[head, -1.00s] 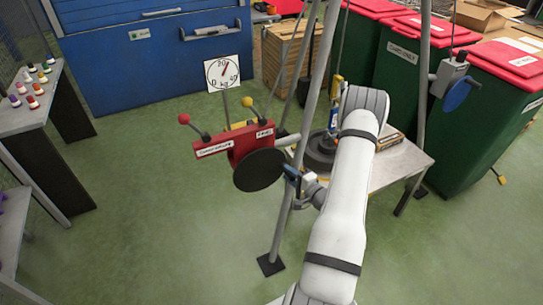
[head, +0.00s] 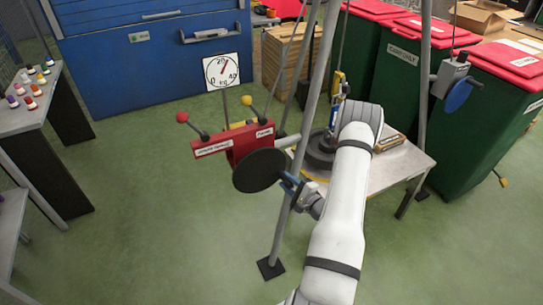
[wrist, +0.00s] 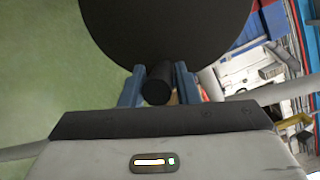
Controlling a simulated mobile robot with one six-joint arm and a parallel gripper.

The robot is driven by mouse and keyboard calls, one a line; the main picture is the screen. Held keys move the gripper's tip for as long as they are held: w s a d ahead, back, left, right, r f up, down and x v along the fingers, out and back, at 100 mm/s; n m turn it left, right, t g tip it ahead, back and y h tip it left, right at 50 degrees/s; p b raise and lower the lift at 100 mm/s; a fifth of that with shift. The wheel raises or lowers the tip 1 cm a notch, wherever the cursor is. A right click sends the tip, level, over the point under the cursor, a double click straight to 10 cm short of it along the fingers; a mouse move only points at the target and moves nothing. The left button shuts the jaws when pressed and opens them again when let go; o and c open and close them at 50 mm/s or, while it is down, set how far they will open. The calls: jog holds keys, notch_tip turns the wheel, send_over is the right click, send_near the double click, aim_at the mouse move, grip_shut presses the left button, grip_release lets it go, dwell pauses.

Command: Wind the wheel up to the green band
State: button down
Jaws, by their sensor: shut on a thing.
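The wheel is a dark disc (head: 259,170) on a red winch housing (head: 240,147) beside a tripod leg. In the wrist view the wheel (wrist: 165,28) fills the top, with a short black handle (wrist: 156,85) standing out from it. My gripper (head: 291,186) is at the wheel's lower right edge. In the wrist view my blue fingers (wrist: 158,88) are shut on the handle, one on each side. A white dial (head: 222,71) marked 0, 20, 40 and kg stands behind; its red needle points up and slightly right. I cannot make out a green band on it.
Two levers, with a red knob (head: 182,117) and a yellow knob (head: 246,100), rise from the housing. A table (head: 407,165) with a dark round weight (head: 321,150) stands behind my arm.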

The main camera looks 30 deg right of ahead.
jog(key=shift+s+a+f, duration=0.1)
jog(key=shift+a+f, duration=0.1)
jog(key=shift+f, duration=0.25)
jog(key=f+m, duration=0.1)
jog(key=a+m+b, duration=0.1)
jog(key=shift+a+f+m+t, duration=0.15)
jog(key=shift+f+m+t, duration=0.15)
jog(key=shift+f+m, duration=0.1)
jog(key=shift+a+f+m+b, duration=0.15)
jog(key=shift+m+b, duration=0.2)
jog(key=shift+m, duration=0.15)
jog(key=shift+a+f+m+t+b, duration=0.3)
jog(key=shift+a+f+m+b, duration=0.25)
jog(key=shift+m, duration=0.45)
jog(key=shift+a+f+m, duration=0.25)
jog(key=shift+a+m, duration=0.35)
jog(key=shift+m, duration=0.3)
